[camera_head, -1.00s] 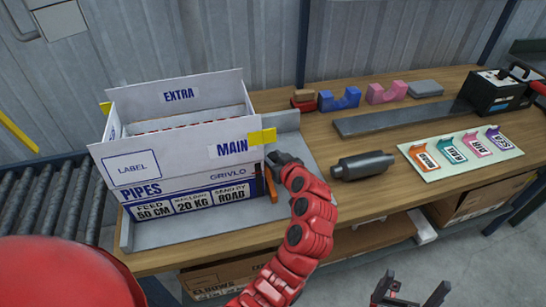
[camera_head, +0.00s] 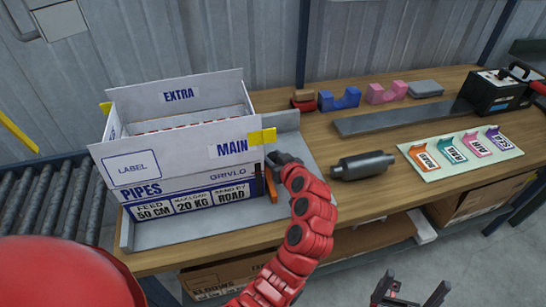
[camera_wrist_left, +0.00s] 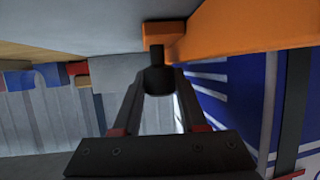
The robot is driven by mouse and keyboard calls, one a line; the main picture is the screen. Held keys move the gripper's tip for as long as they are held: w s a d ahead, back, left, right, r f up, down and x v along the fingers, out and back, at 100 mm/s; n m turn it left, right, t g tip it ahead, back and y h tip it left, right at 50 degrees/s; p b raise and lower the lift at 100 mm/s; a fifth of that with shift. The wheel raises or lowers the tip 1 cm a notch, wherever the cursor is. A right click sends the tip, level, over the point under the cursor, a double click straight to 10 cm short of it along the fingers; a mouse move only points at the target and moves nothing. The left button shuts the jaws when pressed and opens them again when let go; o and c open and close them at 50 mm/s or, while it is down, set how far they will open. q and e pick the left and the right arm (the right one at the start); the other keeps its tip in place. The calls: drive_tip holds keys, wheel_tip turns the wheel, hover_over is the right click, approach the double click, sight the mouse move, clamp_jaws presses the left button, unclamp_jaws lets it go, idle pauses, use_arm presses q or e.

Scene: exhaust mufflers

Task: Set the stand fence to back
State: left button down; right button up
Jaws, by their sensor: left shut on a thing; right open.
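The grey metal stand (camera_head: 292,141) lies on the bench with a raised edge at its back. An orange bar (camera_head: 271,184), which looks like the fence, stands beside the right end of the pipes box. The orange bar fills the upper right of the left wrist view (camera_wrist_left: 230,32). My left gripper (camera_head: 276,160) is at the bar, and in its wrist view the fingers are shut on a dark knob (camera_wrist_left: 158,78) just below an orange tab. Its fingertips are partly hidden in the head view. My right gripper (camera_head: 411,291) is open and empty in front of the bench.
The open white and blue pipes box (camera_head: 172,170) stands on the stand, with yellow clips at its sides. A grey muffler (camera_head: 363,165) lies to the right of my left arm. Blue (camera_head: 339,98) and pink (camera_head: 386,93) cradles and a tag card (camera_head: 435,178) are further right.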

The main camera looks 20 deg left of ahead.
use_arm(q)
drive_tip(key=shift+d+f, duration=0.1)
drive_tip(key=shift+d, duration=0.05)
drive_tip(key=w+d+b, duration=0.2)
drive_tip(key=d+b, duration=0.1)
drive_tip(key=w+d+b, duration=0.2)
drive_tip(key=b, duration=0.1)
drive_tip(key=w+d+b, duration=0.2)
drive_tip(key=d+b, duration=0.1)
drive_tip(key=shift+d+f+b, duration=0.1)
drive_tip(key=shift+d+b, duration=0.2)
drive_tip(key=shift+w+d+b, duration=0.25)
drive_tip(key=shift+d+b, duration=0.05)
drive_tip(key=shift+d, duration=0.15)
drive_tip(key=shift+r, duration=0.25)
drive_tip(key=c, duration=0.9)
unclamp_jaws()
drive_tip(key=shift+o, duration=0.8)
drive_tip(key=shift+w+d, duration=0.1)
